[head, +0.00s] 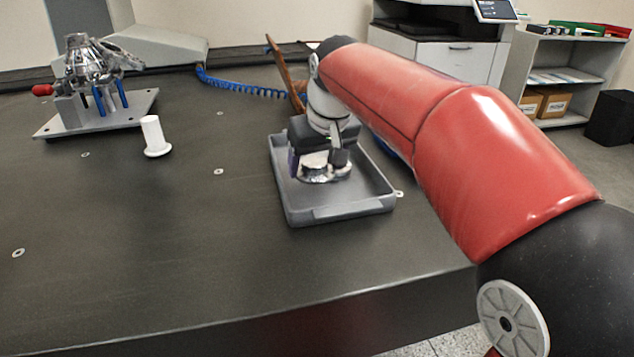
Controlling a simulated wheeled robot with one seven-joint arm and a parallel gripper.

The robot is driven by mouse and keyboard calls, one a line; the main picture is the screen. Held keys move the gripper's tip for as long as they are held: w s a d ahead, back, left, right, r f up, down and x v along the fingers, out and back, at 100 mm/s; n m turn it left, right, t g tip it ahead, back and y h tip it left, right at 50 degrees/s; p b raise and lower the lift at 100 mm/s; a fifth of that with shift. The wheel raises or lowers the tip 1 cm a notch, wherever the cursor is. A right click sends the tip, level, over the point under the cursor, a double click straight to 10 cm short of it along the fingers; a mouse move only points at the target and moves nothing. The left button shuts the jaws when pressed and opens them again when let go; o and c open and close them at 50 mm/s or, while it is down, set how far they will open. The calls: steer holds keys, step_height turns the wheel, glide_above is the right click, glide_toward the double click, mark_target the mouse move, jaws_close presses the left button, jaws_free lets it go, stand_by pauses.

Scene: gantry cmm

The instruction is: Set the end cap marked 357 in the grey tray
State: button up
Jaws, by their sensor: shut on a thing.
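The grey tray (345,211) sits on the dark table near the middle of the head view. My gripper (317,158) points down inside the tray's outline, toward its back half. It is shut on a shiny metal part (322,176), which looks like the end cap. The part is low, at the tray floor or just above it; I cannot tell whether it touches. No marking such as 357 can be read on it. The gripper and my arm hide part of the tray's back and the top of the part.
A metal casting on a fixture plate (100,118) stands at the back left. A white flanged cylinder (153,138) stands to its right. A blue coiled hose (240,88) lies behind. A brown upright piece (283,72) is behind the tray. The table's front left is clear.

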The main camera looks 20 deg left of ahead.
mark_target(318, 174)
steer(key=shift+f+b, duration=0.35)
steer(key=shift+f, duration=1.55)
steer(key=shift+f, duration=0.15)
steer(key=o, duration=0.8)
steer(key=p+v, duration=0.1)
steer(key=v, duration=1.1)
steer(key=shift+d, duration=0.1)
